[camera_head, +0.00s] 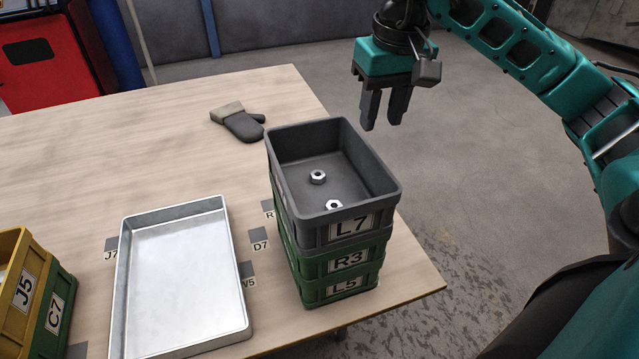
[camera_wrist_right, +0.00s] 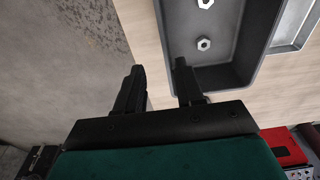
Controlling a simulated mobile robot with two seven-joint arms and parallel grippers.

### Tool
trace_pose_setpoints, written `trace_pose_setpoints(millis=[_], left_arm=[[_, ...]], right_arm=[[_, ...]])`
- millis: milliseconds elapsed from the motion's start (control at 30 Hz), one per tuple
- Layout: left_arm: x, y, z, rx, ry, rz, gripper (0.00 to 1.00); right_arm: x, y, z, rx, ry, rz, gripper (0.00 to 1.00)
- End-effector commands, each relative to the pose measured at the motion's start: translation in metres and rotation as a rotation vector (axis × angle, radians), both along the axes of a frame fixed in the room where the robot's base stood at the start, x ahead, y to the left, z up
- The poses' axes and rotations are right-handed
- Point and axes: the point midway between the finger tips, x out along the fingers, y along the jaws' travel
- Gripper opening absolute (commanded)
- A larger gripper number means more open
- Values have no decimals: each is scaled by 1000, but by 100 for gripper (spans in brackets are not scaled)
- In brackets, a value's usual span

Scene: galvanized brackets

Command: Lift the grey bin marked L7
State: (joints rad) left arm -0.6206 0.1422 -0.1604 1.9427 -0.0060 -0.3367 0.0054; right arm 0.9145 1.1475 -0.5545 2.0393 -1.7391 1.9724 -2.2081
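The grey bin marked L7 (camera_head: 296,158) sits on top of a stack near the table's right corner. Two hex nuts lie inside it; one nut (camera_head: 317,177) shows whole in the head view. Below it are the green bins R3 (camera_head: 345,262) and L5 (camera_head: 340,290). My right gripper (camera_head: 383,127) is open and empty, beyond the bin's far right side and apart from it in the head view. In the right wrist view the open fingers (camera_wrist_right: 158,75) point toward the grey bin (camera_wrist_right: 232,78), one finger overlapping its wall. My left gripper is not in view.
A metal tray (camera_head: 238,322) lies left of the stack. A yellow bin J5 (camera_head: 24,290) and green bin C7 (camera_head: 54,314) stand at the far left. A glove (camera_head: 240,124) lies behind the stack. Bare table (camera_head: 130,130) extends at the back left.

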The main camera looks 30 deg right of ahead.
Motion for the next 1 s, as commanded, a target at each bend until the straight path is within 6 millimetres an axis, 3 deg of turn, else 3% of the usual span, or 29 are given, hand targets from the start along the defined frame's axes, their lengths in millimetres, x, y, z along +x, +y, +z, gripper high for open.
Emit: trace_pose_setpoints(millis=[100, 433, 700, 1000], left_arm=[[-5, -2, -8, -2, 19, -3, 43], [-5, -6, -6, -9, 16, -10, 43], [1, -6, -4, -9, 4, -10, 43], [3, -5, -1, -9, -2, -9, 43]], right_arm=[[2, -1, -25, -1, 5, -1, 37], [7, 1, -54, 3, 2, 0, 37], [14, 4, -92, 2, 3, -2, 37], [15, 4, -96, 2, 0, -1, 37]])
